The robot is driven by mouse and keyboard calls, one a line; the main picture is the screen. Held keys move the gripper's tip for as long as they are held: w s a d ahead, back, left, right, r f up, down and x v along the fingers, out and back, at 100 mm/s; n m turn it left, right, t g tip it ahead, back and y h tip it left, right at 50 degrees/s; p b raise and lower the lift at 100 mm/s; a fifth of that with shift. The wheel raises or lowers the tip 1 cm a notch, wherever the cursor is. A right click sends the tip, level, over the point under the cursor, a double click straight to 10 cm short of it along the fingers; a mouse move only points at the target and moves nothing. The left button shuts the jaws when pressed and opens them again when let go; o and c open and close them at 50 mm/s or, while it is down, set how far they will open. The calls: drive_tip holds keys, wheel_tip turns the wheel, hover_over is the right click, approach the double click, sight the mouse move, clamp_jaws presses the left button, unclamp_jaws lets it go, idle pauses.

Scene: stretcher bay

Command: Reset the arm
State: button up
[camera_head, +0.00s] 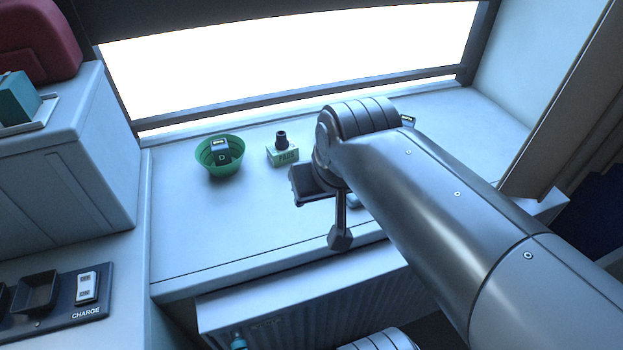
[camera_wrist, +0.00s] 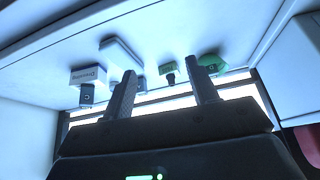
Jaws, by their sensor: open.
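My gripper (camera_head: 340,236) hangs over the front part of the pale counter (camera_head: 240,235), partly hidden behind my own arm in the head view. In the wrist view my gripper (camera_wrist: 163,72) shows two dark fingers spread well apart, with nothing held between them. The counter and its objects appear upside down there, beyond the fingers. My arm reaches in from the lower right of the head view.
A green bowl (camera_head: 219,170) holds a dark block marked D (camera_head: 221,152). Beside it a small green-and-white box (camera_head: 283,156) bears a dark knobbed piece (camera_head: 281,140). A labelled white box (camera_wrist: 88,76) shows in the wrist view. A charging dock (camera_head: 55,308) lies lower left.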

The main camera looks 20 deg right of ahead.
drive_tip(key=shift+s+f, duration=0.65)
drive_tip(key=shift+s, duration=0.2)
